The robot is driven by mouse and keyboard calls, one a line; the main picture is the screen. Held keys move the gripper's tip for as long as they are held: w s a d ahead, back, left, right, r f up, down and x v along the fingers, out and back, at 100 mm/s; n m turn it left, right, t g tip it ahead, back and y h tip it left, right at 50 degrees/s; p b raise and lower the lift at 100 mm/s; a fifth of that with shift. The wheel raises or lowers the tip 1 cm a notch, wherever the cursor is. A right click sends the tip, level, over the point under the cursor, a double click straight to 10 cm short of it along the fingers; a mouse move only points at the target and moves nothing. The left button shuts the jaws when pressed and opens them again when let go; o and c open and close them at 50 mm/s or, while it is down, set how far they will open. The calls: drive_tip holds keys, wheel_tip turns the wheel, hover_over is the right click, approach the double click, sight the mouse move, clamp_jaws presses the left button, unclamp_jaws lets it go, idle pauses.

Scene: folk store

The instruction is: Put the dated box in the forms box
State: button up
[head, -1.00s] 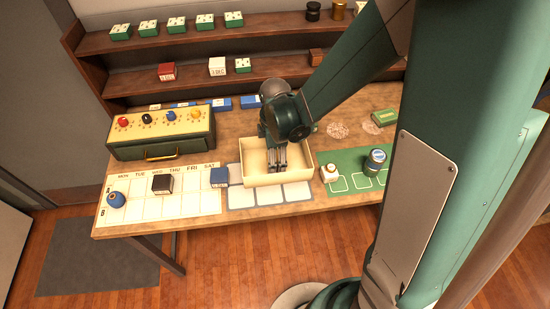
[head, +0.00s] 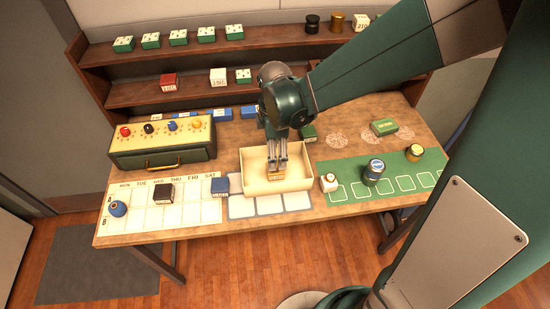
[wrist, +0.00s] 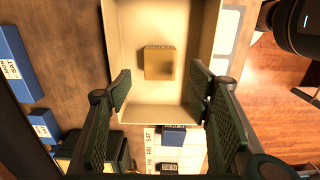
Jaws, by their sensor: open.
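The open cream box (head: 301,172), which I take as the forms box, stands in the middle of the table; it also fills the top of the wrist view (wrist: 137,20). A small tan box (head: 276,177) with dark lettering too small to read lies inside it, apart from its walls; it also shows in the wrist view (wrist: 159,64). I take it as the dated box. My gripper (head: 278,164) points down over the cream box, open. In the wrist view, its fingers (wrist: 160,92) are spread wide, with the tan box beyond them, touching neither.
A drawer cabinet (head: 163,147) with coloured knobs stands left. A weekday chart (head: 140,212) holds several small items. A green mat (head: 345,192) with jars lies right, a green box (head: 384,127) behind it. Shelves (head: 185,93) with boxes and jars line the back.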

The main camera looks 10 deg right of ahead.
drive_tip(key=shift+r, duration=1.75)
drive_tip(key=s+d+r+m+t, duration=0.7)
drive_tip(key=s+d+r+m, duration=0.6)
drive_tip(key=m, duration=0.5)
wheel_tip(320, 180, up, 2)
drive_tip(key=shift+s+r, duration=0.25)
drive_tip(key=shift+s, duration=0.1)
